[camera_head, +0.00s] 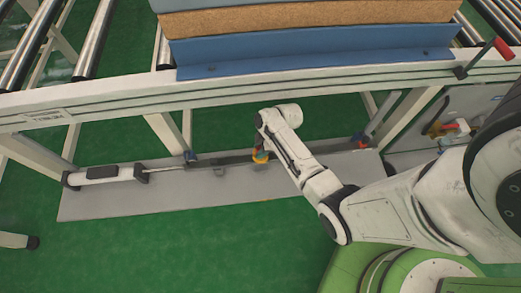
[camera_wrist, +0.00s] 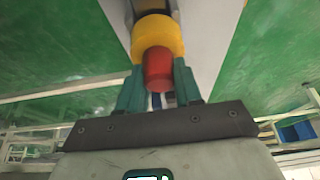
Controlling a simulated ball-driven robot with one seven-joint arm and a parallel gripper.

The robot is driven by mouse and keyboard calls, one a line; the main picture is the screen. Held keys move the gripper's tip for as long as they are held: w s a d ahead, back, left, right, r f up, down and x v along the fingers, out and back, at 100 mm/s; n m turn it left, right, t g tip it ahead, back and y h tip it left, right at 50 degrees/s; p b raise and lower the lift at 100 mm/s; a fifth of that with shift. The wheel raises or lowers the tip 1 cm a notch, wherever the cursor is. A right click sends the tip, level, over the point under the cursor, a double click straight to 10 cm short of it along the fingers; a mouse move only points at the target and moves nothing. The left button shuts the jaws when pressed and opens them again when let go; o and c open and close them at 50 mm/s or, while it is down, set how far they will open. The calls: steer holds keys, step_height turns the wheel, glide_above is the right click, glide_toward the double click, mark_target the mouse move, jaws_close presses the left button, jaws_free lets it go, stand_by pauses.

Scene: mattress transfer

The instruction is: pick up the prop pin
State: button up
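The prop pin appears to be the piece with a red cylindrical end (camera_wrist: 158,70) and a yellow collar (camera_wrist: 158,36) in the wrist view. In the head view its yellow part (camera_head: 261,156) shows at the grey base plate under the conveyor frame. My gripper (camera_wrist: 159,78) has its two teal fingers on either side of the red end, with no clear gap. Whether they grip it or only stand around it cannot be told. In the head view my arm's end is right beside the yellow part and hides the fingers.
The grey plate (camera_head: 120,208) lies on the green floor with a prop cylinder (camera_head: 100,172) along it. The white conveyor beam (camera_head: 130,108) runs above, carrying a blue and brown stack (camera_head: 310,55).

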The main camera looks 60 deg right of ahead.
jaws_close()
steer(key=shift+r, duration=0.1)
step_height(320, 180, up, 10)
steer(key=shift+f+p, duration=0.1)
steer(key=shift+p, duration=1.15)
step_height(320, 180, up, 8)
steer(key=p, duration=0.7)
steer(key=shift+f, duration=0.2)
steer(key=shift+f, duration=0.1)
